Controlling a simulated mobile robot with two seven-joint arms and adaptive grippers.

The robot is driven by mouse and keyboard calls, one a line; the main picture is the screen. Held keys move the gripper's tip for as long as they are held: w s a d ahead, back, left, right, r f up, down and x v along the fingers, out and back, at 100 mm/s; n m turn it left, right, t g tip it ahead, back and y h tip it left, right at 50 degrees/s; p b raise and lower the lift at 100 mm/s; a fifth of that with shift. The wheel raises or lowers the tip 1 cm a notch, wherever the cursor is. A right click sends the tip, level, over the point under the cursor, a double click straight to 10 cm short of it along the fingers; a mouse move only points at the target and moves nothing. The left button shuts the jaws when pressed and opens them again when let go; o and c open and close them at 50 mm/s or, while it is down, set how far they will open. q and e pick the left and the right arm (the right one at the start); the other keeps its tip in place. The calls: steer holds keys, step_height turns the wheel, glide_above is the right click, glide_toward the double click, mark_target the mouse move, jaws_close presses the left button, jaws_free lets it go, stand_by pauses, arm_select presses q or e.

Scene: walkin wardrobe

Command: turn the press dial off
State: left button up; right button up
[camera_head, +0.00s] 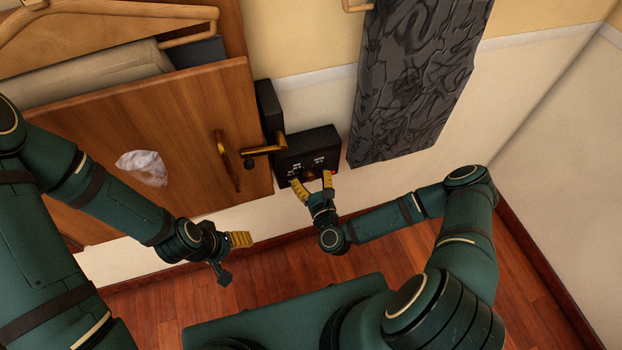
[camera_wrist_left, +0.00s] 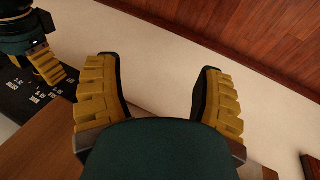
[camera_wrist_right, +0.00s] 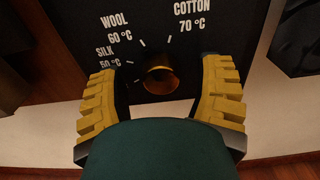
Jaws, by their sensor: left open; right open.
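The press control box (camera_head: 306,150) is black and is mounted on the wall right of the wooden cabinet. In the right wrist view its dark face (camera_wrist_right: 85,25) carries white marks for silk, wool and cotton temperatures. The amber press dial (camera_wrist_right: 160,79) sits at the middle, between the spread fingers. My right gripper (camera_wrist_right: 163,90) is open around the dial, with no clear contact visible; in the head view the right gripper (camera_head: 313,184) is at the box front. My left gripper (camera_wrist_left: 163,88) is open and empty; in the head view the left gripper (camera_head: 232,255) hangs below the cabinet.
A brass handle (camera_head: 264,150) juts out just left of the box. The wooden cabinet (camera_head: 150,130) bears a long brass pull (camera_head: 227,162) and a pale crumpled cloth (camera_head: 143,167). The wooden floor (camera_head: 500,262) is clear at the right.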

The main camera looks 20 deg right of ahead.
jaws_close()
steer(key=shift+n, duration=0.4)
steer(key=n, duration=0.2)
steer(key=shift+n, duration=0.4)
steer(key=n, duration=0.4)
steer(key=shift+a+n, duration=0.1)
steer(key=shift+n, duration=0.2)
steer(key=n, duration=0.4)
steer(key=shift+n+p, duration=0.3)
steer(key=shift+p, duration=0.1)
steer(key=n+p, duration=0.1)
steer(key=n, duration=0.4)
